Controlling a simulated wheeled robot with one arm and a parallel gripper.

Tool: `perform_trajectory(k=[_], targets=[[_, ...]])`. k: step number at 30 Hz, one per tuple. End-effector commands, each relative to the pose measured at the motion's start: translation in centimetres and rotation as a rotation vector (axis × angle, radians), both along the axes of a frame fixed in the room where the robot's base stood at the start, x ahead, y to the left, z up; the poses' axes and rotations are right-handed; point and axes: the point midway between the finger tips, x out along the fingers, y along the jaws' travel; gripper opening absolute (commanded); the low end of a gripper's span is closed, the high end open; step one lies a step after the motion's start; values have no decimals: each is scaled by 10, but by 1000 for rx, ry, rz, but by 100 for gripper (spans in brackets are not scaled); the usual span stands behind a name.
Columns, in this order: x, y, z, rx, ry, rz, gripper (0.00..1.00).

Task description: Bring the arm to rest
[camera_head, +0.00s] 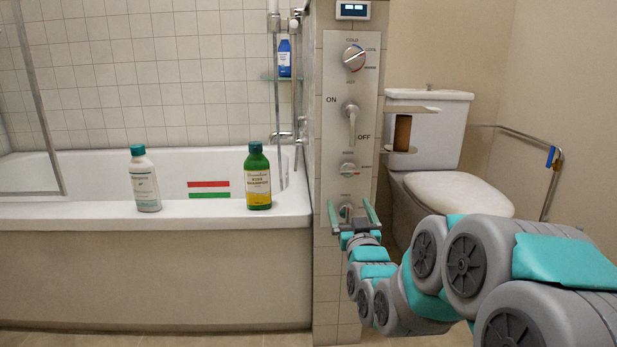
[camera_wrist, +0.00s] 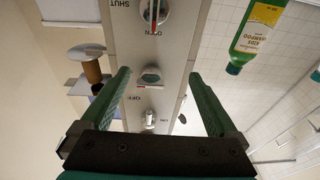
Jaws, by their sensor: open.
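My gripper (camera_head: 350,207) is open and empty in the head view, in front of the lower end of a grey control panel (camera_head: 334,130). Its two green fingers point up on either side of the panel's lowest knob (camera_head: 346,211). In the wrist view, which looks turned over, my open gripper (camera_wrist: 158,76) has nothing between its fingers. The panel lies beyond them, with knobs and printed words. I cannot tell whether the fingers touch the panel. My arm reaches in from the lower right of the head view.
A white bottle (camera_head: 145,180) and a green shampoo bottle (camera_head: 258,178) stand on the bathtub rim (camera_head: 90,221). A blue bottle (camera_head: 285,58) is on a shelf behind. A toilet (camera_head: 457,193) and a wall rail (camera_head: 545,200) are at right, near my arm.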

Motion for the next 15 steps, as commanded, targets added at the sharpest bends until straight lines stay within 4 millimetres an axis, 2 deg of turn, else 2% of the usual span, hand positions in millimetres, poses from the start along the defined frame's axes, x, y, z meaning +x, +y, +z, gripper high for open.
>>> perform_trajectory(k=[5,8,11,15], targets=[[-21,9,-39,-25,264,34,95],[-41,11,-63,-36,417,46,95],[-67,12,-87,-44,572,52,95],[-113,10,-117,-56,789,57,95]])
